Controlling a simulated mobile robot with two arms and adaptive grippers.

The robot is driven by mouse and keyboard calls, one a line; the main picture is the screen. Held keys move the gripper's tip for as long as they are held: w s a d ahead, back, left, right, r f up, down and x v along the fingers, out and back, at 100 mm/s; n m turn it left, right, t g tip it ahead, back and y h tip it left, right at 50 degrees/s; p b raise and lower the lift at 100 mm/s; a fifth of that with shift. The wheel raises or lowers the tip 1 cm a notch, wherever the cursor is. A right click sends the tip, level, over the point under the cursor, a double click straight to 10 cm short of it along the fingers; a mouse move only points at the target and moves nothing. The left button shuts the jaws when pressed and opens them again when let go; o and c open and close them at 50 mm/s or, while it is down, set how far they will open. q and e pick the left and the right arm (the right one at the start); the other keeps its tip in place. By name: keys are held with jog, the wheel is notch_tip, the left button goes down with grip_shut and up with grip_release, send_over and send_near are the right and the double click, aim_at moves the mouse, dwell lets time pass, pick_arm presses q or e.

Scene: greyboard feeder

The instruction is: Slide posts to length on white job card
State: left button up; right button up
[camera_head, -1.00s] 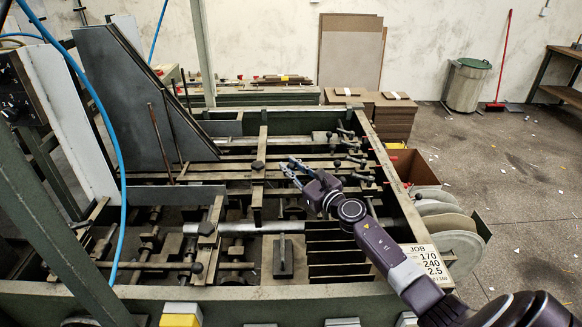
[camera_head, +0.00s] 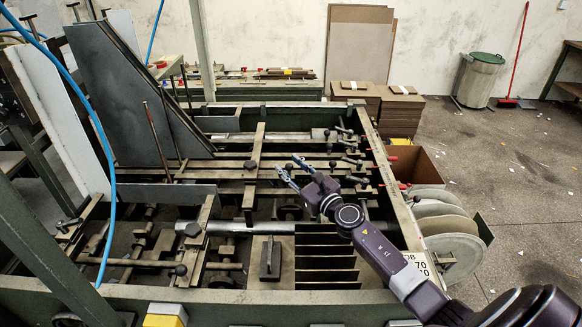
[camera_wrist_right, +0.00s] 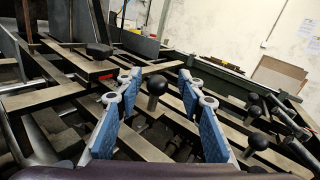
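The white job card (camera_head: 418,261) is on the machine's front right corner, partly covered by my right arm; part of its print shows. My right gripper (camera_head: 290,172) is over the middle of the feeder's bars. In the wrist view its blue-padded fingers (camera_wrist_right: 158,88) stand apart, with a black ball knob (camera_wrist_right: 157,85) showing between them, and I cannot tell how far beyond. Two thin upright rods (camera_head: 156,140) stand by the sloped plate. A black round knob (camera_head: 252,165) sits on a lengthwise bar. Which parts are the posts is unclear. My left gripper is out of view.
Several black-knobbed handles (camera_head: 350,160) crowd the right side of the feeder (camera_head: 374,150). Dark slats (camera_head: 326,262) lie in front of my right gripper. A blue hose (camera_head: 95,115) hangs at the left. A cardboard box (camera_head: 416,164) and white discs (camera_head: 450,240) stand to the right.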

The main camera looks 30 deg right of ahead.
jog(key=shift+s+d, duration=0.1)
jog(key=shift+s, duration=0.1)
jog(key=shift+s+f, duration=0.1)
jog(key=shift+s, duration=0.2)
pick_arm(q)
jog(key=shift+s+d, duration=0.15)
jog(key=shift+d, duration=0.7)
pick_arm(e)
jog(key=s, duration=1.1)
jog(key=shift+d, duration=0.15)
jog(key=shift+c, duration=0.2)
